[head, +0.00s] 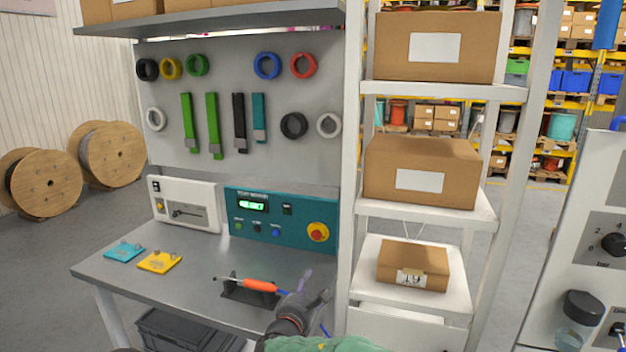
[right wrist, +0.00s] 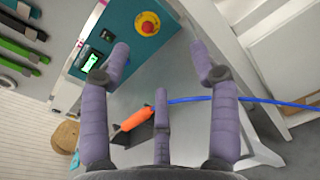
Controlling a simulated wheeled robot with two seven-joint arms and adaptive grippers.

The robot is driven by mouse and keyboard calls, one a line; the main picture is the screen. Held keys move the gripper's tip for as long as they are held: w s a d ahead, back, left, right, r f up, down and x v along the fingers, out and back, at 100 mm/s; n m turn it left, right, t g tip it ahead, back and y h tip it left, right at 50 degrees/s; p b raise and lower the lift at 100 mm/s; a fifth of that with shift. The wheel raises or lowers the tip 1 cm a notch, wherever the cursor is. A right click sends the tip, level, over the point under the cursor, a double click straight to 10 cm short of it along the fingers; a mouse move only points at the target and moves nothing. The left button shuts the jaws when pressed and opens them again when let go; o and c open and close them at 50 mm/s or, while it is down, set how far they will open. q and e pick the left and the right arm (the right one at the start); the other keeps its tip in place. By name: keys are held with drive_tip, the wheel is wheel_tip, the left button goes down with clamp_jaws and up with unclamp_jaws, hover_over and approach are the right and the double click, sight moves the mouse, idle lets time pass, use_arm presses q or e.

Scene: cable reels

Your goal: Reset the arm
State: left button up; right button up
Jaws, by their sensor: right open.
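My right gripper (head: 312,285) is over the right front part of the grey workbench (head: 200,270), just right of an orange-handled tool (head: 260,285). In the right wrist view the purple fingers of the right gripper (right wrist: 160,58) are spread wide with nothing between their tips. The orange tool (right wrist: 137,118) lies on a dark holder (head: 249,296) and shows low between the fingers, apart from them as far as I can tell. My left gripper is not in view.
A teal control panel (head: 283,217) with a red stop button (head: 318,232) stands at the bench's back. A white shelf (head: 430,203) with cardboard boxes rises close on the right. A blue cable (right wrist: 215,99) runs right of the tool. Yellow and teal plates lie at left.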

drive_tip(key=s+d+f+m+g+y, duration=0.1)
drive_tip(key=s+d+f+g, duration=0.15)
drive_tip(key=f, duration=0.65)
drive_tip(key=s+d+f+m+g, duration=0.1)
drive_tip(key=d+f+m+g, duration=0.15)
drive_tip(key=f, duration=0.65)
drive_tip(key=s+d+f+m+g+y+b, duration=0.1)
drive_tip(key=s+d+f+m+g, duration=0.1)
drive_tip(key=s+f+g, duration=0.35)
drive_tip(key=s+d+f+m+g+y+b, duration=0.1)
drive_tip(key=s+d+f+m+g, duration=0.1)
drive_tip(key=s+f, duration=0.7)
drive_tip(key=s+f+m+g+y+b, duration=0.1)
drive_tip(key=s+f+m+y, duration=0.2)
drive_tip(key=s+f+m, duration=0.5)
drive_tip(key=s+d+f+m+g+y+b, duration=0.1)
drive_tip(key=s+f+m+g+y+b, duration=0.1)
drive_tip(key=s+f+m, duration=0.7)
drive_tip(key=s+m+y, duration=0.1)
drive_tip(key=s+m, duration=0.4)
drive_tip(key=m, duration=0.2)
drive_tip(key=shift+d+y, duration=0.3)
drive_tip(key=shift+m, duration=0.25)
